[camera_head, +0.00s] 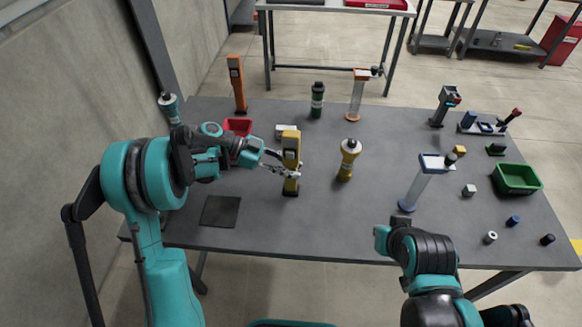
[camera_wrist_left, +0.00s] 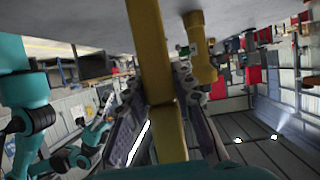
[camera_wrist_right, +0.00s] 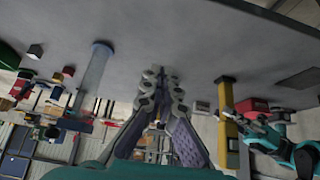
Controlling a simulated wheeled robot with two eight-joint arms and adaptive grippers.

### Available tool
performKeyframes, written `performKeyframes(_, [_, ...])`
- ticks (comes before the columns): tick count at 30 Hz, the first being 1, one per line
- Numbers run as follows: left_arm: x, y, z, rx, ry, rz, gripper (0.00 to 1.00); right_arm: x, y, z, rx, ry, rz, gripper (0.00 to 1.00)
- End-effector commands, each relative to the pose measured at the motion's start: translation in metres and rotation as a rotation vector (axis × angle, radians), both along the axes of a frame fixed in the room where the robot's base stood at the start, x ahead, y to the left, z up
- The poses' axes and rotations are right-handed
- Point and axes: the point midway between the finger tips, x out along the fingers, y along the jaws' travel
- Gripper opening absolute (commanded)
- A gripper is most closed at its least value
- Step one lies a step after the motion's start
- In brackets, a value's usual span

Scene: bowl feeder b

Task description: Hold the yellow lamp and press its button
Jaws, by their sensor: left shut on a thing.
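The yellow lamp (camera_head: 291,146) is upright at the middle left of the table, a tall body with a dark panel near its top and a dark base. My left gripper (camera_head: 289,172) comes from the left and is shut on its lower body. The yellow body (camera_wrist_left: 156,60) also runs between the fingers in the left wrist view. I cannot make out its button or tell whether its base touches the table. My right gripper (camera_wrist_right: 161,78) looks shut and empty in the right wrist view, with the lamp (camera_wrist_right: 228,115) to its right.
A blue-white post (camera_head: 416,185) stands further right, near a green bin (camera_head: 516,179). A red bin (camera_head: 238,126) and an orange lamp (camera_head: 236,84) are behind. The table's front middle is clear.

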Motion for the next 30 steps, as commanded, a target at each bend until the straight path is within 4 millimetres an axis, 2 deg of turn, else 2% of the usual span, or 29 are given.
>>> performKeyframes(11, [0.000,0.000,-0.001,0.002,0.000,-0.001,0.00,0.000,0.000,0.000,0.001,-0.001,0.001,0.00])
performKeyframes(14, [0.000,0.000,-0.001,0.002,0.000,-0.001,0.00,0.005,0.008,0.001,0.008,-0.015,0.020,0.00])
performKeyframes(17, [0.000,0.000,-0.001,0.002,0.000,-0.001,0.00,0.018,0.029,0.004,0.031,-0.057,0.073,0.00])
performKeyframes(20, [0.000,0.000,-0.001,0.002,0.001,-0.001,0.00,0.035,0.066,0.009,0.075,-0.125,0.153,0.00])
performKeyframes(24, [0.000,0.000,-0.001,0.002,0.000,-0.001,0.00,0.053,0.126,0.020,0.153,-0.229,0.273,0.00])
performKeyframes(27, [0.000,0.000,-0.001,0.002,0.000,0.000,0.00,0.058,0.164,0.027,0.208,-0.292,0.342,0.00])
performKeyframes(30, [0.000,0.000,-0.001,0.002,0.000,0.000,0.00,0.059,0.193,0.034,0.256,-0.339,0.391,0.00])
